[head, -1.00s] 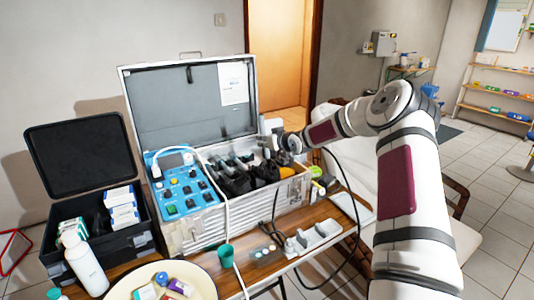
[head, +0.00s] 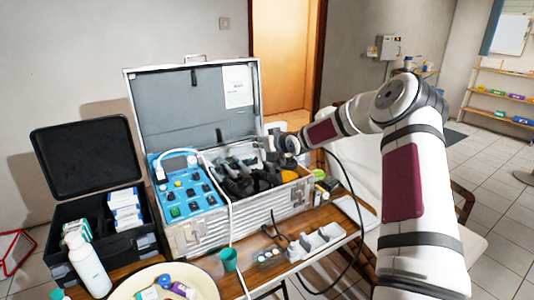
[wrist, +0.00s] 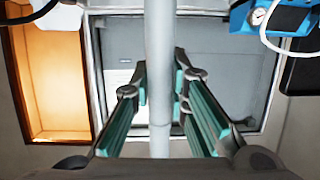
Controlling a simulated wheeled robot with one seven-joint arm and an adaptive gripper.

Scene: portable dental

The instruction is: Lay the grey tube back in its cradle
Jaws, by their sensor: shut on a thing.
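The grey tube (wrist: 160,60) runs straight up and down through the middle of the wrist view. My gripper (wrist: 161,88) is shut on it, with a teal-padded finger on each side. Both ends of the tube run out of clear sight. In the head view my gripper (head: 272,147) is small, above the right part of the open metal case (head: 250,218); the tube is hard to make out there. A pale grey holder with raised parts (head: 316,241) lies on the table in front of the case; I cannot tell whether it is the cradle.
A blue control panel (head: 182,188) fills the case's left side, with dark tools (head: 240,182) beside it. The raised lid (head: 190,105) stands behind. A white hose hangs over the case front near a green cup (head: 229,259). A basin (head: 125,291) and a black box (head: 130,245) stand left.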

